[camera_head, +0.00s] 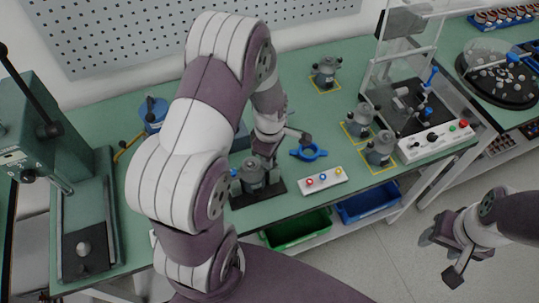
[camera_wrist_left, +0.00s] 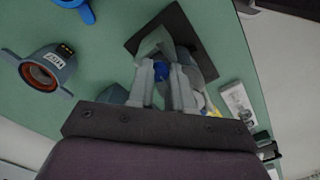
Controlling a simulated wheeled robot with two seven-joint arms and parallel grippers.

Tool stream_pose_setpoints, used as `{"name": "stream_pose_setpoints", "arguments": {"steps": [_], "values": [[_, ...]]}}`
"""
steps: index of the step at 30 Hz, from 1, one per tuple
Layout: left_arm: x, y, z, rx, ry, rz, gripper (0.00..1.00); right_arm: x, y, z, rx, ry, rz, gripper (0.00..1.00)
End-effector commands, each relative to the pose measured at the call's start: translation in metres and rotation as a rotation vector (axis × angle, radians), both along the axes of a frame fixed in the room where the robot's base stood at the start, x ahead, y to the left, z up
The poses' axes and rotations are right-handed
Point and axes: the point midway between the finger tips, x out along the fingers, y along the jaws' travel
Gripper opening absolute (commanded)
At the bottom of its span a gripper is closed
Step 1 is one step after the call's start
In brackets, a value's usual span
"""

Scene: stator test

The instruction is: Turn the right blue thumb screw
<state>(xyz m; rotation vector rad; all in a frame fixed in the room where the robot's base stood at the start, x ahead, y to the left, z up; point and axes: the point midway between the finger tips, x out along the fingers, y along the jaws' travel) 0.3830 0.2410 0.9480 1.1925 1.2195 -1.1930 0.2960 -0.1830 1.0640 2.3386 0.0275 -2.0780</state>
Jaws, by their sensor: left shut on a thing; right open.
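A grey stator housing (camera_head: 251,178) stands on a dark base plate (camera_head: 262,196) near the table's front edge. My left gripper (camera_head: 268,157) reaches down at its right side. In the left wrist view, my left gripper (camera_wrist_left: 164,82) is shut on a blue thumb screw (camera_wrist_left: 160,72), which shows between the fingertips, with the dark plate (camera_wrist_left: 146,30) behind. The fingers hide part of the screw. A small blue spot on the housing's left side in the head view may be another thumb screw. My right gripper (camera_head: 452,255) is open and empty, out over the floor at the right.
A blue ring with handles (camera_head: 308,153) lies right of the plate, beside a button box (camera_head: 323,181). More grey housings (camera_head: 380,149) stand on yellow-outlined squares. Green (camera_head: 295,231) and blue (camera_head: 368,203) bins sit below the front edge. A green press (camera_head: 45,140) stands at left.

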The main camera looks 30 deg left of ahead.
Motion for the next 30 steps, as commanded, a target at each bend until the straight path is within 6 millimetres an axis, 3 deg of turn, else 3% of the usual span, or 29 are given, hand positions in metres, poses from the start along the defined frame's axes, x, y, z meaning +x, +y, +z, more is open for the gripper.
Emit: {"name": "stream_pose_setpoints", "arguments": {"steps": [5, 6, 8, 9, 24, 30], "values": [[0.0, 0.0, 0.0, 0.0, -0.002, 0.001, 0.0, 0.0, 0.0, 0.0, 0.0, 0.0, 0.0, 0.55], [0.0, 0.0, 0.0, 0.0, -0.002, 0.001, 0.23, 0.0, 0.0, 0.0, 0.0, 0.0, 0.0, 0.55], [0.0, 0.0, 0.0, 0.0, -0.001, 0.001, 0.43, 0.0, 0.0, 0.0, 0.0, 0.0, 0.0, 0.55], [0.0, 0.0, 0.0, 0.0, -0.001, 0.001, 0.46, 0.0, 0.0, 0.0, 0.0, 0.0, 0.0, 0.55], [-0.002, 0.0, -0.001, -0.001, 0.005, 0.009, 0.46, 0.0, 0.0, -0.001, 0.0, 0.0, 0.0, 0.55], [-0.001, 0.0, -0.005, 0.0, 0.002, 0.246, 0.46, 0.0, 0.0, -0.014, 0.0, 0.0, 0.0, 0.55]]}}
